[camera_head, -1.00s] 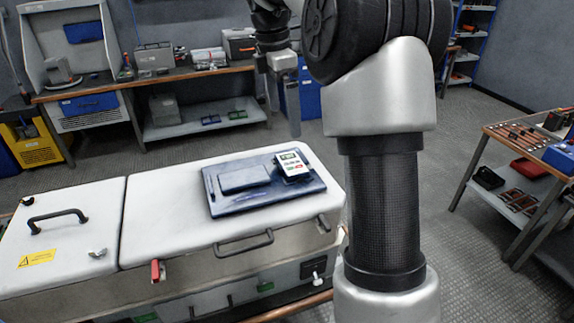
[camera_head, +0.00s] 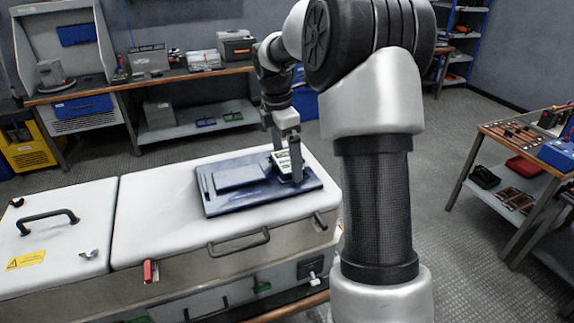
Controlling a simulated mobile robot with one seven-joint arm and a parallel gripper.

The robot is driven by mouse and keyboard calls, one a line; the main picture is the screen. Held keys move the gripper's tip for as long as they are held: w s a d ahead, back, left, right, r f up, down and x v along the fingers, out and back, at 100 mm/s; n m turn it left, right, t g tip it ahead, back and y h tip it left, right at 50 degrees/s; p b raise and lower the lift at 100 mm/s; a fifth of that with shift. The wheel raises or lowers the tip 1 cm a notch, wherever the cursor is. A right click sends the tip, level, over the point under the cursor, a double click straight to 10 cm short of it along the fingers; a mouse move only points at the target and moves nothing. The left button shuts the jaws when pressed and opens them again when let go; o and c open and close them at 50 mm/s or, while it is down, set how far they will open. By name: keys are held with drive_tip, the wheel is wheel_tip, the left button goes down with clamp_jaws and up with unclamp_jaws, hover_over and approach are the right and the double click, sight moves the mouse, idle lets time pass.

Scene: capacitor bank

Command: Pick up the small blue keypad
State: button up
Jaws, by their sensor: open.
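The small keypad (camera_head: 282,163), with a pale face and dark blue edges, sits at the right end of a flat blue board (camera_head: 221,205). The board lies on the white cabinet top. My gripper (camera_head: 288,160) is open and low over the keypad, pointing down. One finger shows at the keypad's near right side, and the other is partly hidden behind it. The fingers cover part of the keypad's face. I cannot tell whether they touch it.
A raised blue block (camera_head: 237,173) lies on the board left of the keypad. The white cabinet (camera_head: 155,225) has a black handle (camera_head: 44,219) and a red latch (camera_head: 150,271). A tool cart (camera_head: 502,133) stands at the right.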

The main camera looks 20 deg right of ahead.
drive_tip(key=c, duration=1.1)
